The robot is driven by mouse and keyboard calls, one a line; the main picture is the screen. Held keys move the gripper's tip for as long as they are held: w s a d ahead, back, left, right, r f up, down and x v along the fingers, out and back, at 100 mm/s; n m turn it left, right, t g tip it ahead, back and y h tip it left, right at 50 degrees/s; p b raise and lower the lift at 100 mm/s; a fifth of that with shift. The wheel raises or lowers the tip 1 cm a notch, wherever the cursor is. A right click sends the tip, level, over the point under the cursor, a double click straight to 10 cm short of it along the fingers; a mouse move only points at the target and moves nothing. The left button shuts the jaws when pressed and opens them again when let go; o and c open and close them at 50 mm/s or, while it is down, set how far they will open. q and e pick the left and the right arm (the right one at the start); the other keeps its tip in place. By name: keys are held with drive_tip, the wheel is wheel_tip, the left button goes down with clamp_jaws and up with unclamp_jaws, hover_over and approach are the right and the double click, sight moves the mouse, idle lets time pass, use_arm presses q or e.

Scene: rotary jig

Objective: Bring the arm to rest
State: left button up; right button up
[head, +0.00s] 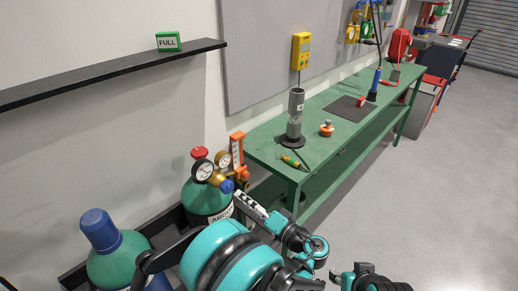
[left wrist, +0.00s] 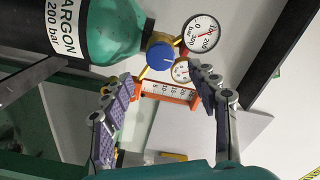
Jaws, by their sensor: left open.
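My left gripper (head: 246,203) is open beside the green argon cylinder (head: 206,201) in the head view. Its two padded fingers stand apart in the left wrist view (left wrist: 165,80), with nothing held between them. The blue regulator knob (left wrist: 162,57) shows just beyond the fingertips, and also in the head view (head: 227,187). I cannot tell whether a finger touches it. Two round gauges (head: 203,169) and an orange flow meter (head: 237,150) sit by the knob.
A second cylinder with a blue cap (head: 98,228) stands at lower left. The green workbench (head: 345,134) holds a grey tube on a stand (head: 295,115), a dark mat (head: 348,108) and small tools. A black shelf (head: 110,73) carries a FULL sign (head: 168,41). Floor at right is clear.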

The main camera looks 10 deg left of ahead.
use_arm(q)
drive_tip(key=s+a+f+g+h, duration=0.1)
drive_tip(key=s+a+g+h, duration=0.4)
drive_tip(key=a, duration=0.6)
drive_tip(key=s+d+f+n+t+h, duration=0.1)
drive_tip(key=s+d+n+h, duration=0.1)
drive_tip(key=s+h, duration=0.7)
drive_tip(key=s, duration=0.5)
drive_tip(key=shift+s+d+f, duration=0.15)
drive_tip(key=shift+s+d, duration=0.15)
